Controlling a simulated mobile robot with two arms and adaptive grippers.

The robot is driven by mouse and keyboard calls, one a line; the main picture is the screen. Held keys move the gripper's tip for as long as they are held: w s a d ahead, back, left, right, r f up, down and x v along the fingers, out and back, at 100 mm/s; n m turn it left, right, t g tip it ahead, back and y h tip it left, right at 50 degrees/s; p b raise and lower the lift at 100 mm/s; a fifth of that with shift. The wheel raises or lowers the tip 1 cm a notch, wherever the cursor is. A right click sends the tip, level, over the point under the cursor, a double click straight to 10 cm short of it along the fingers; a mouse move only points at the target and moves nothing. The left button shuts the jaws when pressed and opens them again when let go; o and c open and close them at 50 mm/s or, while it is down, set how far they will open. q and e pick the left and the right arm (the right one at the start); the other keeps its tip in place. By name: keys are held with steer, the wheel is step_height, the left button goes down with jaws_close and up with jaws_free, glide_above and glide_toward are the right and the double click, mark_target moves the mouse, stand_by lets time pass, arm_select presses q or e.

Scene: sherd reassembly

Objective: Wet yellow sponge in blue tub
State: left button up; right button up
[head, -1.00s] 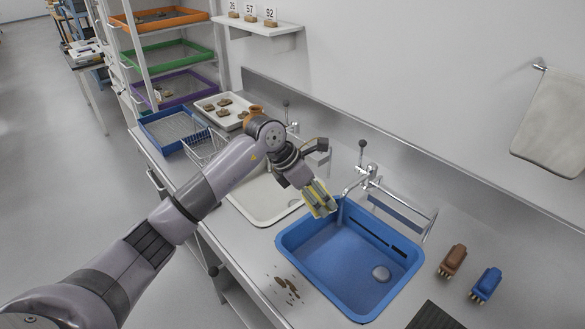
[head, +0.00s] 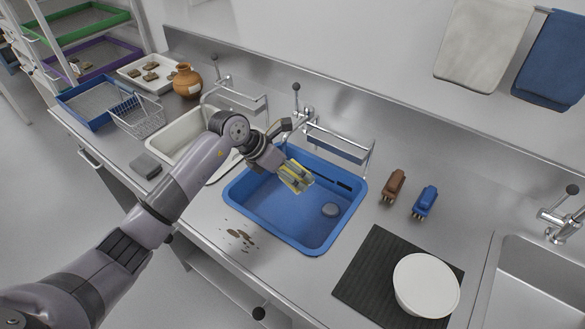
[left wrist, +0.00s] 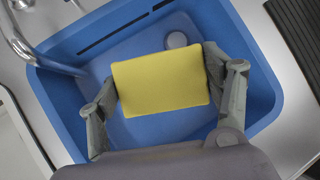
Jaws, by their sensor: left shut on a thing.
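The yellow sponge (left wrist: 162,82) is held between the two fingers of my left gripper (left wrist: 165,95). In the head view the sponge (head: 294,168) shows partly behind the fingers of the left gripper (head: 296,177), above the back left part of the blue tub (head: 262,212). The blue tub (left wrist: 140,135) lies below the sponge in the left wrist view, with a round grey drain in its floor. A metal tap (left wrist: 22,45) reaches over the tub's edge. I cannot tell whether water runs or whether the sponge is wet. My right gripper is not in view.
A brown brush (head: 393,186) and a blue brush (head: 425,201) stand right of the tub. A white bowl (head: 426,284) rests on a dark ribbed mat (head: 372,275). Brown bits (head: 240,238) lie in front of the tub. A white basin (head: 190,140) is to its left.

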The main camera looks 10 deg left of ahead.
arm_select(q)
step_height(320, 180, down, 4)
steer(key=shift+b, duration=1.25)
step_height(320, 180, down, 5)
steer(key=b, duration=0.4)
steer(key=shift+f, duration=0.1)
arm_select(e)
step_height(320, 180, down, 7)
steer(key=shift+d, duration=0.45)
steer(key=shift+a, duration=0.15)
arm_select(q)
steer(key=shift+r, duration=0.2)
steer(key=shift+r+p, duration=3.65)
steer(key=shift+r, duration=1.6)
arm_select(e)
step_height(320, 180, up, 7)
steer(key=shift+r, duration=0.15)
